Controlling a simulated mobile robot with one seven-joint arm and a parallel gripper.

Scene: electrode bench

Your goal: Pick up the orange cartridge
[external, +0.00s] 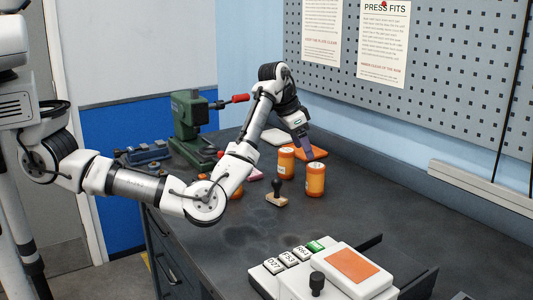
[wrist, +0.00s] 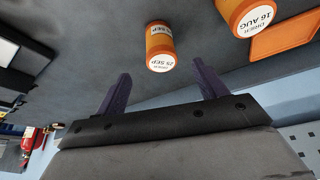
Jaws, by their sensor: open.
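Two upright orange cylinders with white printed tops stand on the dark bench. One (external: 286,160) is farther back and the other (external: 315,181) is nearer the front. In the wrist view, one orange cylinder (wrist: 158,42), its white end reading "25 SEP", lies ahead of the gap between my fingers. The other (wrist: 247,12), reading "16 AUG", is at the upper right. I cannot tell which is the task's orange cartridge. My gripper (external: 307,152) points down close to both in the external view. In the wrist view my gripper (wrist: 162,84) is open with nothing between its fingers.
A flat orange piece (external: 318,153) lies behind the cylinders. A dark-handled stamp (external: 277,193) stands in front of them. A green press (external: 190,120) with a red handle is at the back left. A white keyed device (external: 325,270) is at the front.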

